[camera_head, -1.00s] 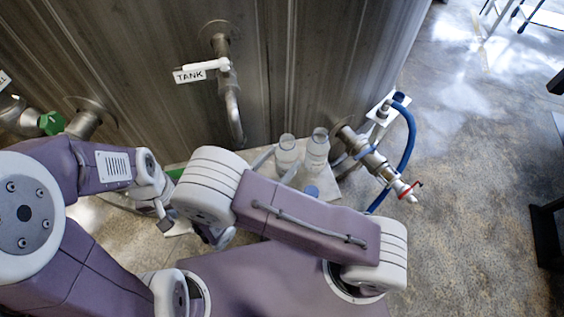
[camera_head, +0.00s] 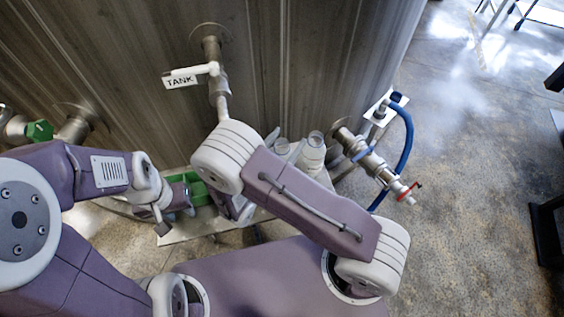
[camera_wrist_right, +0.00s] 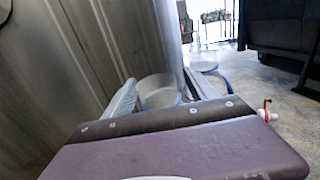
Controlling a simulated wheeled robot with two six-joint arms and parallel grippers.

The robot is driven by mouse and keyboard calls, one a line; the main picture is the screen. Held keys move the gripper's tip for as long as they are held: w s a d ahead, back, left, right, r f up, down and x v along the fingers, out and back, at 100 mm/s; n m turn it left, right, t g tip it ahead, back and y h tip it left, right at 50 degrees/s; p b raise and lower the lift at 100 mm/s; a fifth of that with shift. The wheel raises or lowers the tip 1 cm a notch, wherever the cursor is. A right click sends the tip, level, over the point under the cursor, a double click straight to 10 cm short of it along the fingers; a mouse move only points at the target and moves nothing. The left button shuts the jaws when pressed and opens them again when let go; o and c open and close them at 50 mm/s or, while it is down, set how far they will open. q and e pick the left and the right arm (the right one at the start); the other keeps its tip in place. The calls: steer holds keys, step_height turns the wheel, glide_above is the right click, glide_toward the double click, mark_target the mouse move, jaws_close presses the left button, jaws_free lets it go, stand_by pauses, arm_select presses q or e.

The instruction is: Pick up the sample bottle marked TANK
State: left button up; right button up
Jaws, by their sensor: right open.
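I cannot read a mark on either. My right gripper (camera_wrist_right: 162,98) is open, with one finger on each side of the near bottle (camera_wrist_right: 158,88) in the right wrist view. My right forearm hides much of this gripper in the head view. My left gripper (camera_head: 163,222) hangs at the left, near a green object; its jaw opening is unclear.
A tap with a TANK label (camera_head: 181,80) sticks out of the wall above. A metal valve with a red handle (camera_head: 404,194) and a blue hose (camera_head: 408,150) stand right of the bottles. A green object (camera_head: 198,190) lies on a pale shelf (camera_head: 205,226). Open floor extends right.

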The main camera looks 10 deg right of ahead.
jaws_close()
stand_by(0.3)
